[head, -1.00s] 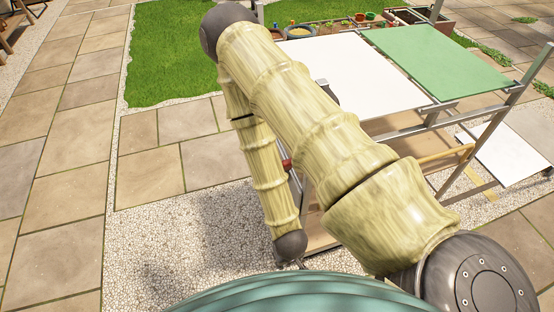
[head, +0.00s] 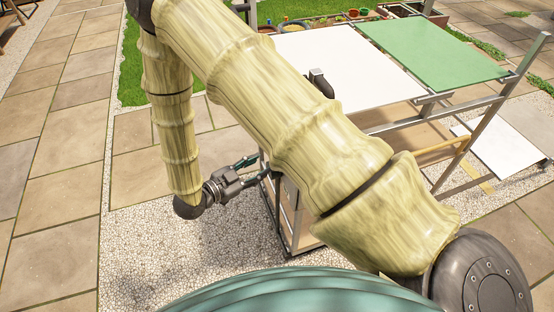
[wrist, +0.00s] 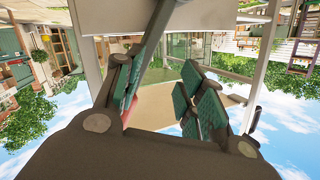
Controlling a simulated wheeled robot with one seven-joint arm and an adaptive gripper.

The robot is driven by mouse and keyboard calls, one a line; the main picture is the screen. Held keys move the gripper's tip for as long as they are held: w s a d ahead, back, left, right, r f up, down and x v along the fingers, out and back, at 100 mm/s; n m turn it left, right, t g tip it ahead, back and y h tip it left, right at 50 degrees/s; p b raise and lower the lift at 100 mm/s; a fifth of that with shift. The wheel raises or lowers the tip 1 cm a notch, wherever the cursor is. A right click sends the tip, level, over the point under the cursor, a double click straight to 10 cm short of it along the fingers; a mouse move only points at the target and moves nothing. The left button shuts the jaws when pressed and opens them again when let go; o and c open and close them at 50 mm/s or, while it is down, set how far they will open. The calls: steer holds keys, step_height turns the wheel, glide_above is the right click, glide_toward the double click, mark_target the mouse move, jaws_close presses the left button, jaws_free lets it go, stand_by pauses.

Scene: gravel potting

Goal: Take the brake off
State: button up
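The potting cart has a white top (head: 320,60) and a green top (head: 425,50) on a metal frame in the head view. My gripper (head: 256,168) is at the cart's near left side, with teal finger pads pointing at the frame. It looks open in the wrist view (wrist: 160,95), with a gap between the pads. A small red part (wrist: 130,110) shows partly behind the left finger there; I cannot tell whether it is the brake or whether it touches the finger. No brake shows clearly in the head view, where my arm covers part of the cart.
Pale gravel (head: 145,245) lies beside the cart, with paving slabs (head: 60,150) to the left. A low white panel (head: 505,150) sits at the cart's right. Pots and trays stand behind the cart. The wrist view is upside down, with sky at the bottom.

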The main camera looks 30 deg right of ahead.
steer(key=s+a+r+m+g+h, duration=0.2)
steer(key=s+a+r+m+g, duration=0.1)
steer(key=a+r+m+g, duration=0.35)
steer(key=x, duration=0.3)
steer(key=p+x, duration=0.1)
steer(key=x, duration=0.6)
steer(key=shift+s+d+r, duration=0.25)
steer(key=shift+d+r, duration=0.1)
steer(key=shift+r, duration=0.05)
jaws_close()
